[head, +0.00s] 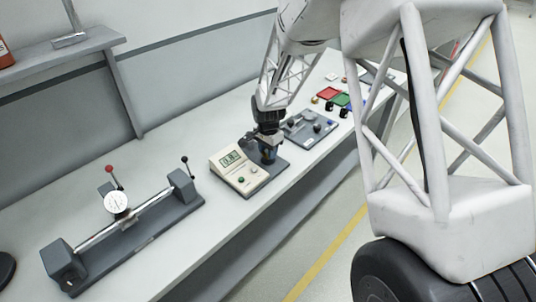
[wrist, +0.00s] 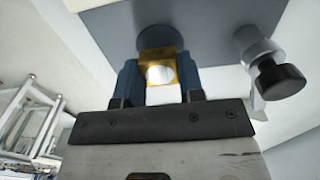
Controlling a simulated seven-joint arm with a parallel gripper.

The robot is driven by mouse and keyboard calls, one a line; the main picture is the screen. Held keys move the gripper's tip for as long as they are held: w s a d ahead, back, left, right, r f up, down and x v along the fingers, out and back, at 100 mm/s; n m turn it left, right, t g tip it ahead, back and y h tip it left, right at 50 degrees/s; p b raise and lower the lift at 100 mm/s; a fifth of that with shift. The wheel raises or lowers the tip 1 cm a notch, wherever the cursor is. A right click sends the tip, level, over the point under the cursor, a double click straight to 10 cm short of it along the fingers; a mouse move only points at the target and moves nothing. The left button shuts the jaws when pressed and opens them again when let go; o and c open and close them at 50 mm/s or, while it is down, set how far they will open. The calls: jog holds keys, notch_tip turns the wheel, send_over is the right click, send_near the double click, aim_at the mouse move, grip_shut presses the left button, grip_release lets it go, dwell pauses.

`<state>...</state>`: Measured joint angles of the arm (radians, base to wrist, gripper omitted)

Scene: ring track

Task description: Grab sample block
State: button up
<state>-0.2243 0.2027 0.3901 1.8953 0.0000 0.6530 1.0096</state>
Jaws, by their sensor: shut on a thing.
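In the wrist view my gripper (wrist: 160,78) has its two dark blue fingers closed on the left and right sides of a small gold block, the sample block (wrist: 151,61), which has a bright round face. Behind the block is a dark round pad on a grey plate (wrist: 203,24); I cannot tell whether the block touches it. In the head view my gripper (head: 267,155) points down over the grey base of the cream tester (head: 237,170), which has a green display. The block cannot be made out there.
A black knob (wrist: 279,80) on a metal post stands right of the gripper. In the head view a gauge fixture (head: 120,232) sits to the left, a grey fixture plate (head: 305,128) behind, and red and green trays (head: 328,94) farther back. Bench lies bare between tester and gauge fixture.

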jog(key=shift+r, duration=0.8)
jog(key=s+d+r, duration=0.1)
jog(key=s+d, duration=0.2)
jog(key=s, duration=1.2)
jog(key=shift+s+d, duration=0.2)
jog(key=shift+s, duration=0.1)
jog(key=shift+d, duration=0.1)
